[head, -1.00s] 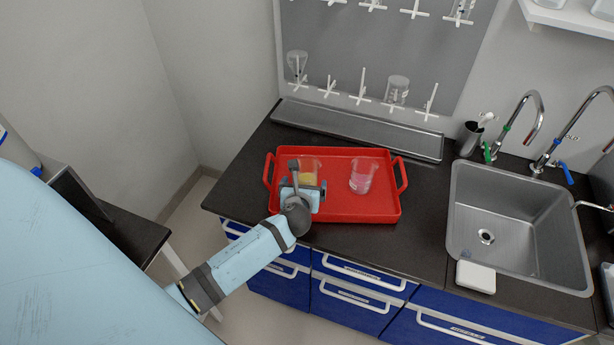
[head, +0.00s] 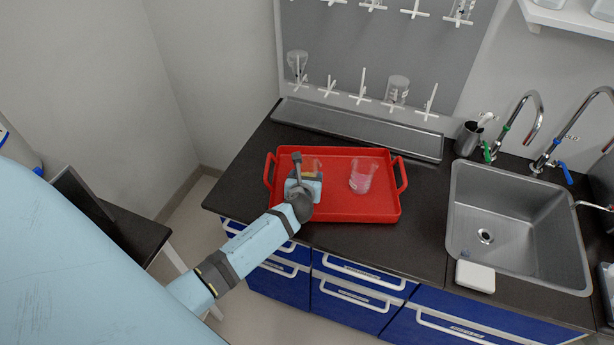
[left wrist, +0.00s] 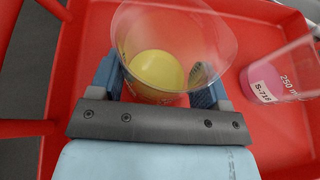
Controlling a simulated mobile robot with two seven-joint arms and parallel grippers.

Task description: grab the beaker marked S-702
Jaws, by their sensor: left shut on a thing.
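A clear beaker with yellow liquid (left wrist: 155,70) stands between the fingers of my left gripper (head: 309,176), which is shut on it. In the head view the beaker (head: 313,165) is mostly hidden behind the gripper, over the left part of the red tray (head: 340,212). Its label cannot be read. A second beaker with pink liquid (head: 361,177) stands on the tray to the right. My right gripper is not in view.
The tray's raised rim and handles surround the beakers. A pegboard (head: 380,50) with glassware is behind, above a metal trough (head: 355,126). A sink (head: 515,225) with taps is at the right. The dark counter (head: 425,215) between tray and sink is clear.

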